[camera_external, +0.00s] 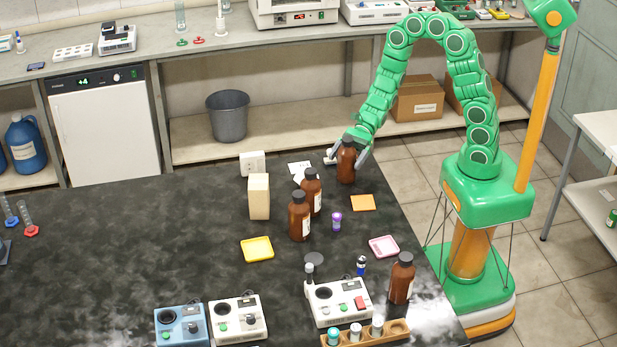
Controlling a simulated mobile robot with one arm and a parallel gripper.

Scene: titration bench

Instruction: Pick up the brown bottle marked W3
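Several brown bottles with dark caps and white labels stand upright on the black bench; I cannot read W3 on any of them. One bottle (346,166) is at the far edge, with the fingers of my gripper (348,158) on either side of its upper part. I cannot tell whether the fingers touch it or are closed on it. Two more bottles, a middle one (311,193) and a nearer one (299,219), stand close together to its left and nearer the camera. Another bottle (401,281) is at the front right.
Instruments (338,303) and a wooden rack (365,334) are at the front. The bench's left middle is clear.

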